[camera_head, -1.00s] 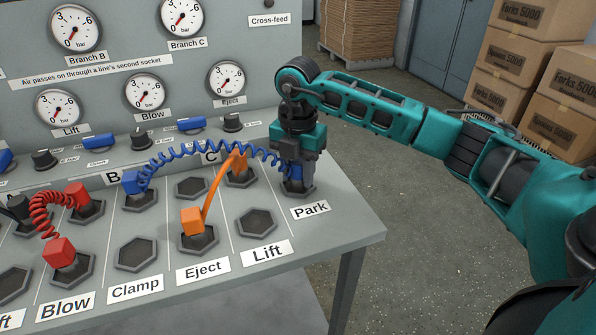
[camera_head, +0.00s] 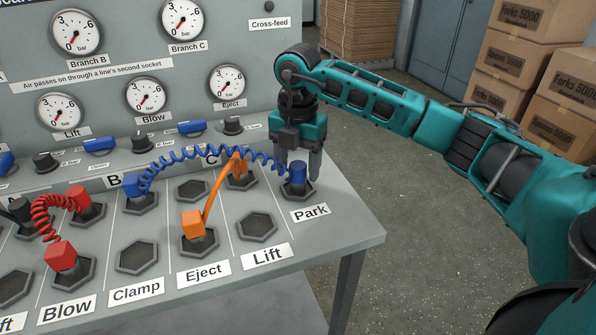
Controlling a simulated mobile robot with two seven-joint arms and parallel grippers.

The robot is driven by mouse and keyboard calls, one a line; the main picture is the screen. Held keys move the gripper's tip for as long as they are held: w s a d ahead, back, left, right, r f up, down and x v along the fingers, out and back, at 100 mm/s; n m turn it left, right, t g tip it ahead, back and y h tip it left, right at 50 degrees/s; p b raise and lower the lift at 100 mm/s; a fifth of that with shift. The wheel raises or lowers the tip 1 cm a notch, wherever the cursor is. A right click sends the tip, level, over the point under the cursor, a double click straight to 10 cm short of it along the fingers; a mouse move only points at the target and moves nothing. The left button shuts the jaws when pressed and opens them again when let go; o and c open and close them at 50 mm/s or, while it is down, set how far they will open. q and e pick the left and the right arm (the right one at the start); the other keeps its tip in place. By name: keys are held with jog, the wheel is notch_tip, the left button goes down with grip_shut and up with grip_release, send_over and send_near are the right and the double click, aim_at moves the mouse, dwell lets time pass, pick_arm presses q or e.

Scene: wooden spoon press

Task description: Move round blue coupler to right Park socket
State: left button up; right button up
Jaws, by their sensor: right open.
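The round blue coupler (camera_head: 298,173) stands upright in the right Park socket (camera_head: 300,190), behind the "Park" label. Whether a finger still touches the coupler I cannot tell. My left gripper is not in view.
An orange hose (camera_head: 212,195) links a socket near C to the Eject socket. A red coiled hose (camera_head: 42,212) is at the left. The Lift (camera_head: 257,225) and Clamp (camera_head: 136,256) sockets are empty. The gauge panel (camera_head: 115,75) rises behind.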

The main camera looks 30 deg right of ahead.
aim_at(298, 165)
notch_tip(298, 165, up, 9)
jog(key=shift+r+p, duration=0.15)
jog(key=shift+p, duration=0.5)
